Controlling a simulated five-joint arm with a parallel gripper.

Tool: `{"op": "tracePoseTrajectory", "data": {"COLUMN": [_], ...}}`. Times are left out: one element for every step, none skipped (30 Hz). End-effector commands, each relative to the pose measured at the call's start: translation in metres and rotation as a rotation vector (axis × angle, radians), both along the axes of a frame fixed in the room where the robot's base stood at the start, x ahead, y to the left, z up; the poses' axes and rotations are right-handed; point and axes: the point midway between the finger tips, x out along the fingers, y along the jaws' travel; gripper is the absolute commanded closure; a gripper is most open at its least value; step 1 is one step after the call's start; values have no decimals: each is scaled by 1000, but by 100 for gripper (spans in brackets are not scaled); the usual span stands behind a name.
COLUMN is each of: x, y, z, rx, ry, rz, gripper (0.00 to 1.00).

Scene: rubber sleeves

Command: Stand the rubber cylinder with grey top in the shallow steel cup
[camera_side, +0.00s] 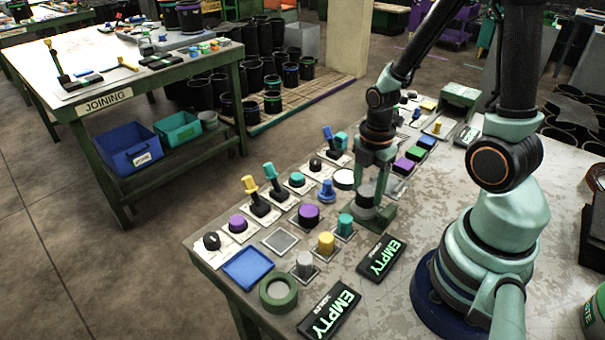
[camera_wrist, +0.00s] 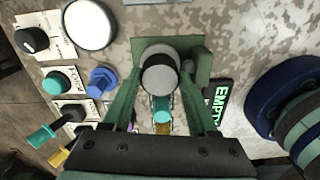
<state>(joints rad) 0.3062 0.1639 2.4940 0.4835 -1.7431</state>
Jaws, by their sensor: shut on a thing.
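The rubber cylinder with grey top (camera_side: 367,194) is between the fingers of my gripper (camera_side: 368,186), upright or nearly so. In the wrist view, its round pale grey top and dark side (camera_wrist: 160,74) show between the two green fingers of my gripper (camera_wrist: 161,75), which are shut on it. A green block-like holder (camera_wrist: 203,62) is right beside and beneath it; I cannot tell whether the cylinder touches it. A shallow round dish with thick green rim (camera_side: 265,302) and grey floor lies at the front left of the bench, empty; I cannot tell if it is the steel cup.
A purple knob (camera_side: 309,214), a teal knob (camera_side: 345,224) and a yellow knob (camera_side: 326,242) stand left of my gripper. A white disc (camera_side: 344,179) and a blue knob (camera_side: 327,190) are close by. A blue tray (camera_side: 247,268) and EMPTY signs (camera_side: 329,312) lie in front.

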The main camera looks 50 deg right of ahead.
Motion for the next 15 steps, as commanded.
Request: {"op": "tracePoseTrajectory", "data": {"x": [-1,-1,-1,-1,-1,0,0,0,0,0,0,0,0,0,0], "y": [0,0,0,0,0,0,0,0,0,0,0,0,0,0,0], "z": [-6,-9,-13,-15,-16,-17,-18,-18,-18,-18,-18,-18,-18,-18,-18], "rx": [2,2,1,1,0,0,0,0,0,0,0,0,0,0,0], "ry": [4,5,3,3,2,1,0,0,-1,-1,-1,-1,-1,-1,-1], "rz": [0,0,0,0,0,0,0,0,0,0,0,0,0,0,0], "gripper": [98,98,98,98,98,98,98,98,98,98,98,98,98,98,98]}}
